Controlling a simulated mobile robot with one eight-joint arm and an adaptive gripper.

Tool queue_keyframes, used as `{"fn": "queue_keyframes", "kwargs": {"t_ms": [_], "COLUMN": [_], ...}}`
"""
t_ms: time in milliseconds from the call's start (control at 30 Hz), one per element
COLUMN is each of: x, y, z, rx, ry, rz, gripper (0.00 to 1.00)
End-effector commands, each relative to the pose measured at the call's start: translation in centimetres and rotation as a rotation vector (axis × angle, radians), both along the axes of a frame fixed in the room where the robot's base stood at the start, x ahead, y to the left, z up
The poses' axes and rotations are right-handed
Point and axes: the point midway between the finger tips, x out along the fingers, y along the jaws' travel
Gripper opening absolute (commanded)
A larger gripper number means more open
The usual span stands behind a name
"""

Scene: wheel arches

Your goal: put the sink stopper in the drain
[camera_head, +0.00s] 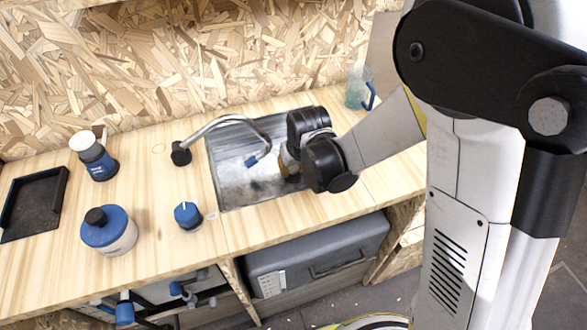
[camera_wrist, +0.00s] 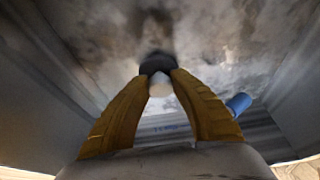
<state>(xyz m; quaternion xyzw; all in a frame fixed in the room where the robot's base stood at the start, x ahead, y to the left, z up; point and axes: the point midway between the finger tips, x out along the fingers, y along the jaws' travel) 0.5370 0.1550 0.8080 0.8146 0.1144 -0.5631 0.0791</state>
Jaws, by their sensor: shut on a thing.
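My gripper (camera_wrist: 158,78) is inside the metal sink (camera_head: 232,180), its yellow fingers closed on the dark sink stopper (camera_wrist: 157,62). A pale part of the held piece shows between the fingers. In the head view my gripper (camera_head: 286,164) points down into the right part of the basin, and my wrist hides much of it there. Past the stopper in the wrist view is a dark round patch on the basin floor, perhaps the drain (camera_wrist: 155,24); it is blurred. I cannot tell the gap between stopper and floor.
The curved tap (camera_head: 225,121) reaches over the basin. Its blue tip (camera_wrist: 238,103) is close to the right finger in the wrist view. A blue knob (camera_head: 188,216), a blue-lidded jar (camera_head: 110,232), a blue-white container (camera_head: 95,158), a dark tray (camera_head: 35,200) and a clear jug (camera_head: 358,88) stand on the wooden counter.

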Motion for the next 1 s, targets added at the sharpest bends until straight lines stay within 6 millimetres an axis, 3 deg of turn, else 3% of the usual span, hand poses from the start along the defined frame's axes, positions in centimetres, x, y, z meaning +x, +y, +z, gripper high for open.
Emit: {"fn": "queue_keyframes", "kwargs": {"t_ms": [67, 100, 167, 567, 1000], "x": [0.0, 0.0, 0.0, -0.1, -3.3], "y": [0.0, 0.0, 0.0, 0.0, -0.9], "z": [-0.4, -0.4, -0.3, 0.7, 9.4], "rx": [0.0, 0.0, 0.0, 0.0, 0.0], "ry": [0.0, 0.0, 0.0, 0.0, 0.0], "rz": [0.0, 0.0, 0.0, 0.0, 0.0], "gripper": [0.0, 0.32, 0.46, 0.46, 0.46]}}
